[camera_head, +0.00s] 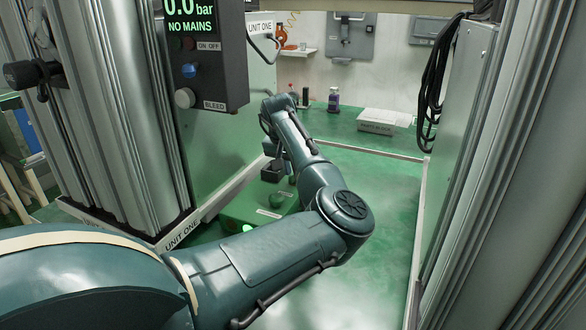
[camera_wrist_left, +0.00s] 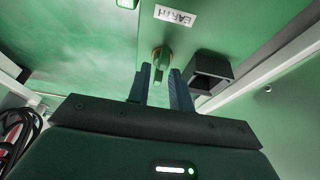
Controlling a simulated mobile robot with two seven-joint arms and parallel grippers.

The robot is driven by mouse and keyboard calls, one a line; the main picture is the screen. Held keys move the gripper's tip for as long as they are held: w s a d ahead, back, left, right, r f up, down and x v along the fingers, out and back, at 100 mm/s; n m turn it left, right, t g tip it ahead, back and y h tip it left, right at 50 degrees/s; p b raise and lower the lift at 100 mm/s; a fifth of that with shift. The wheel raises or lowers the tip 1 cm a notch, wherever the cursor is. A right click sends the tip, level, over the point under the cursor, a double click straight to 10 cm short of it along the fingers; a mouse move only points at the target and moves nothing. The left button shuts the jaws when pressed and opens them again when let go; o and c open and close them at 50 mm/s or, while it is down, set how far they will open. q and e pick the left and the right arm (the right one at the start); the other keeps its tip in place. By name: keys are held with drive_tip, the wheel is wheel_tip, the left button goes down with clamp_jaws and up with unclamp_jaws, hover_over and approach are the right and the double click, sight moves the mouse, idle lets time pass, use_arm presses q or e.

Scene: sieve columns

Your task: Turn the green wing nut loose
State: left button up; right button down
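The green wing nut (camera_wrist_left: 162,58) shows in the left wrist view, on a green surface near a white label reading EARTH (camera_wrist_left: 176,16). My left gripper (camera_wrist_left: 159,72) has its two dark fingers apart, with the nut between or right at their tips. Whether the fingers press on it is unclear. In the head view my left arm reaches over a green box (camera_head: 237,208) beside the unit, and the gripper and nut are not clear there. My right gripper is not in view.
A control panel (camera_head: 207,55) reads 0.0 bar, NO MAINS. A black open-ended block (camera_wrist_left: 210,72) stands close to the nut. Metal columns (camera_head: 128,110) flank the green bench (camera_head: 375,190). A white box (camera_head: 377,121) and small bottles stand at the back.

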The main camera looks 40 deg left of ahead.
use_arm(q)
clamp_jaws()
